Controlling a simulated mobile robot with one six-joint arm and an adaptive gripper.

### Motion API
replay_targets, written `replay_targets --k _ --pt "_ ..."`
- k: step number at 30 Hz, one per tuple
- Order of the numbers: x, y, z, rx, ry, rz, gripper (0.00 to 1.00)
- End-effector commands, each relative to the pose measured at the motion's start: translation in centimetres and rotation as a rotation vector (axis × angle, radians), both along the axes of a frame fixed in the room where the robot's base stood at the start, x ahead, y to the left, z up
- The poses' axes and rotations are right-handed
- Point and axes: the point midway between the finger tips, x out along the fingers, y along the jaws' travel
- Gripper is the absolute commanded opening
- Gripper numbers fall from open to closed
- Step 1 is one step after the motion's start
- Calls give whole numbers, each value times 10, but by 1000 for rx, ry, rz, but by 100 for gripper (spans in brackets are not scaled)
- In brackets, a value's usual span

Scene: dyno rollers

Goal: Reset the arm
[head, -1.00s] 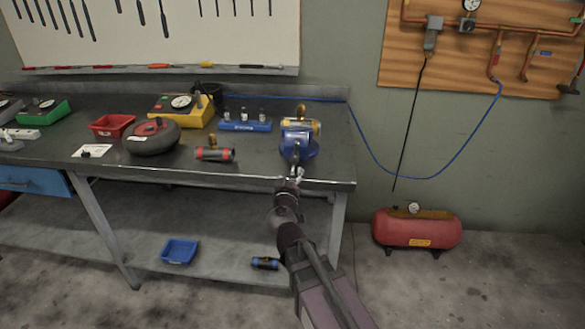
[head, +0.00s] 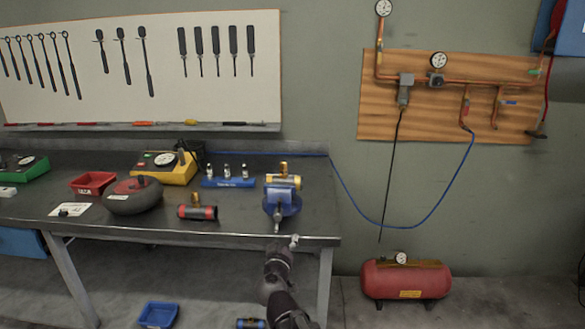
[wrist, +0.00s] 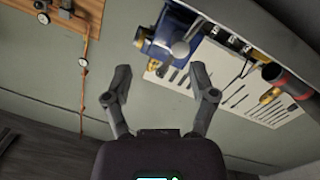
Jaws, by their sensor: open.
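My gripper (wrist: 160,82) is open in the wrist view, with its two fingers apart and nothing between them. In the head view my arm reaches up to the front edge of the workbench (head: 150,232), just below the blue vise (head: 283,203). The fingers are hard to make out there. The vise stands on the bench's right end with a brass-coloured cylindrical part (head: 290,183) at its top. The vise also shows in the wrist view (wrist: 172,38), beyond the fingertips and apart from them.
On the bench are a red-ended cylinder (head: 197,212), a blue rack (head: 229,182), a yellow gauge box (head: 165,165), a dark round tool (head: 134,196) and a red bin (head: 92,183). A red tank (head: 405,281) stands right of the bench. A blue hose (head: 440,187) hangs from the wall panel.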

Motion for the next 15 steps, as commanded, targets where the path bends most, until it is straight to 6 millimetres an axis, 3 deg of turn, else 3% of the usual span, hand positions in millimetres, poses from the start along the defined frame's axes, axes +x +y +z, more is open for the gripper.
replay_targets --k 8,15 --pt "-2 -89 -39 57 208 -251 74" --pt "-25 -157 -87 120 486 -431 74"
